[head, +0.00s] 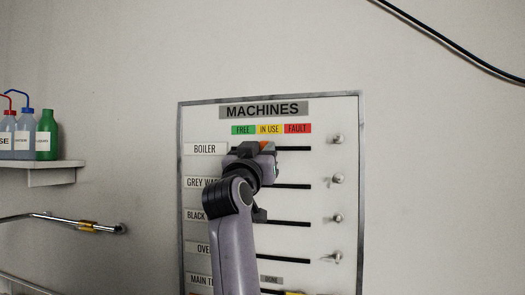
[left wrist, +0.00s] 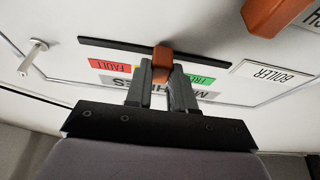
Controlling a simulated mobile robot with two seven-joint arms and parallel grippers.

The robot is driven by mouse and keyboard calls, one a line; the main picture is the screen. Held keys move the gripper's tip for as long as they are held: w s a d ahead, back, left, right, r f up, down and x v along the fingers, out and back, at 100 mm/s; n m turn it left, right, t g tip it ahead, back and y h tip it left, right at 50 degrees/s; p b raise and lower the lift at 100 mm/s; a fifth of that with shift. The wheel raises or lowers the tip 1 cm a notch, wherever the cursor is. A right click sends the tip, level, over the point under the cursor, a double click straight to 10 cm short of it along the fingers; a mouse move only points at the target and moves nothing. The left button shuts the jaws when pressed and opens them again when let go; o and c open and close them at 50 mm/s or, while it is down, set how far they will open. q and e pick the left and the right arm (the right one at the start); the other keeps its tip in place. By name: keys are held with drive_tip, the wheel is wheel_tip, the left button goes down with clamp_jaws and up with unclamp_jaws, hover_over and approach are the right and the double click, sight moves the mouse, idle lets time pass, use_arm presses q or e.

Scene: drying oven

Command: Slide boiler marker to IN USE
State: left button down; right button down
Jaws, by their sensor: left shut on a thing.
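The machines board (head: 270,97) hangs on the wall with a BOILER row at the top and FREE, IN USE and FAULT headings above it. My left gripper (head: 262,147) is at the BOILER slot (head: 294,148), shut on the orange boiler marker (left wrist: 162,58). In the left wrist view the gripper (left wrist: 162,66) covers the IN USE heading. The green FREE heading (left wrist: 200,79) shows on one side of it and the red FAULT heading (left wrist: 108,65) on the other. The marker stands around the middle of the slot, between the two ends. My right gripper is out of view.
Metal pegs (head: 337,138) stick out along the board's right side. Another orange marker (left wrist: 270,18) sits on a neighbouring row. A shelf (head: 50,165) with bottles and a metal rail (head: 60,218) are at the left. The wall right of the board is clear.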

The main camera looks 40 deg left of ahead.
use_arm(q)
drive_tip(key=shift+d, duration=0.2)
drive_tip(key=c, duration=1)
unclamp_jaws()
drive_tip(key=shift+o, duration=0.2)
drive_tip(key=b+v, duration=0.2)
drive_tip(key=v, duration=0.5)
